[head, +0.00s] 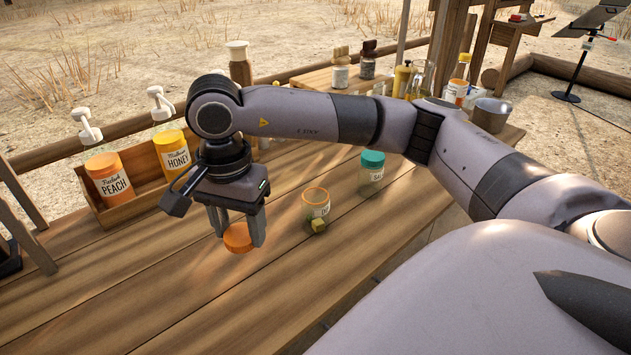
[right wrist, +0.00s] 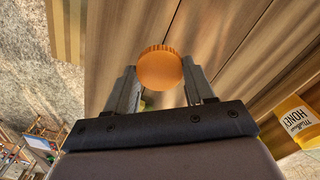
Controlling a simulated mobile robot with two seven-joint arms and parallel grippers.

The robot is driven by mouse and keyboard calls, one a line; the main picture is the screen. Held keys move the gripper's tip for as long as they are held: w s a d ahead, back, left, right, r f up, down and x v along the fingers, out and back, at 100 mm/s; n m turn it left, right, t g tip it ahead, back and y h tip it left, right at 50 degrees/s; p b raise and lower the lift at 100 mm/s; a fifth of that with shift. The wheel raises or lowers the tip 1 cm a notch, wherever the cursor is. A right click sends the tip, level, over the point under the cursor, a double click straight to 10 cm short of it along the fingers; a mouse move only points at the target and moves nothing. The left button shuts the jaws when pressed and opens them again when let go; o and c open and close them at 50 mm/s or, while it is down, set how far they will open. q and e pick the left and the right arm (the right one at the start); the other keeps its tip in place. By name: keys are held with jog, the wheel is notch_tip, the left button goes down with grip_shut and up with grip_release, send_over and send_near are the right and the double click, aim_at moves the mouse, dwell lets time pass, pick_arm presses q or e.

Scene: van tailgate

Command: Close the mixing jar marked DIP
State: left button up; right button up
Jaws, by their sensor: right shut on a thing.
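My right gripper (head: 240,236) is shut on an orange lid (head: 238,238), which hangs between its fingertips low over the wooden table. The lid also shows between the fingers in the right wrist view (right wrist: 160,68). To the right of the gripper stands an open glass jar (head: 316,204) with an orange rim and a white label, only partly legible. It is upright and apart from the lid. A small yellowish block (head: 318,225) sits at the front of that jar. My left gripper is not in view.
A jar with a teal lid (head: 372,160) stands to the right, behind the open jar. A wooden crate (head: 140,201) with PEACH (head: 112,182) and HONEY (head: 173,154) bottles is at the left. The front tabletop (head: 190,300) is clear.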

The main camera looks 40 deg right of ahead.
aim_at(243, 233)
notch_tip(243, 233, down, 3)
jog(key=n, duration=0.6)
jog(key=shift+s+d+n, duration=0.15)
jog(key=shift+n, duration=0.15)
notch_tip(243, 233, down, 2)
jog(key=n, duration=0.5)
jog(key=shift+s+d+f+n, duration=0.1)
jog(key=shift+s+f+n, duration=0.05)
jog(key=shift+n, duration=0.15)
